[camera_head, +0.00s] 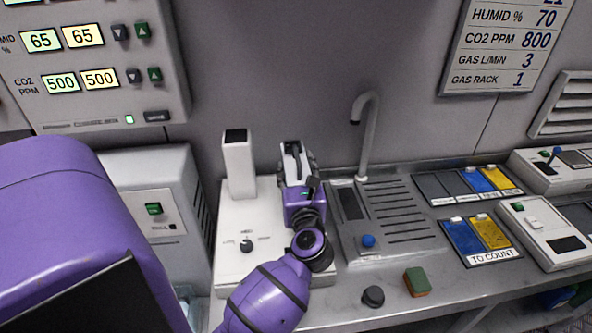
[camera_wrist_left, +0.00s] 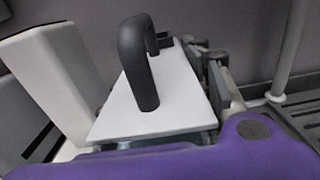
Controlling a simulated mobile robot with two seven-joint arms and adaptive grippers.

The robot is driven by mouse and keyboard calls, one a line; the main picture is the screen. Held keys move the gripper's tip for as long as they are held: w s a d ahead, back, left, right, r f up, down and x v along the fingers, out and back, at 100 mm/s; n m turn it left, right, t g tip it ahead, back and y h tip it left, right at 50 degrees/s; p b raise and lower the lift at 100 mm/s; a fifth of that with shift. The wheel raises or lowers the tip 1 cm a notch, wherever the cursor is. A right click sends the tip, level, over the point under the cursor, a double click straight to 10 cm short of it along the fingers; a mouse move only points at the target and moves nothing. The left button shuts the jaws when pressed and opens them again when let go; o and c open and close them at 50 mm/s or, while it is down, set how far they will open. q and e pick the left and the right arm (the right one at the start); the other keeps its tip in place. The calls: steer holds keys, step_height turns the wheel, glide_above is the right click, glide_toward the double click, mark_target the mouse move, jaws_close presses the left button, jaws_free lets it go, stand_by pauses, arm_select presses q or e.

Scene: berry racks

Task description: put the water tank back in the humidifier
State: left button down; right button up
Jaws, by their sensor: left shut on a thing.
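The humidifier (camera_head: 228,268) is a white unit on the counter with a dial on its front and a white tower (camera_head: 238,170) at its back left. The tower also shows at the left of the left wrist view (camera_wrist_left: 55,75). The water tank (camera_head: 288,168) has a white lid (camera_wrist_left: 175,103) with a black arched handle (camera_wrist_left: 138,60). It is upright at the right side of the humidifier, beside the tower. My left gripper (camera_head: 301,178) is shut on the tank at its right side. My gripper hides the tank's lower part, so I cannot tell whether it is seated. My right gripper is not in view.
A sink with a drainer (camera_head: 400,215) and a curved tap (camera_head: 367,135) stands just right of the tank. A sponge (camera_head: 417,282) and a black round knob (camera_head: 373,296) lie at the front. Blue and yellow trays (camera_head: 480,238) are further right. A white cabinet (camera_head: 155,175) stands left.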

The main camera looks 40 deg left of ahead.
arm_select(q)
steer(key=c, duration=1.3)
jaws_free()
steer(key=shift+f, duration=0.2)
steer(key=o, duration=0.4)
steer(key=shift+r, duration=0.1)
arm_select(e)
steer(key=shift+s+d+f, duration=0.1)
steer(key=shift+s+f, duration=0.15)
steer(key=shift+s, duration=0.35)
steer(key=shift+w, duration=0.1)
arm_select(q)
steer(key=b+v, duration=0.2)
steer(key=v, duration=0.8)
steer(key=shift+s+d, duration=0.2)
steer(key=shift+s, duration=0.05)
steer(key=shift+s+d, duration=0.4)
steer(key=shift+d, duration=0.05)
steer(key=shift+d+r, duration=0.1)
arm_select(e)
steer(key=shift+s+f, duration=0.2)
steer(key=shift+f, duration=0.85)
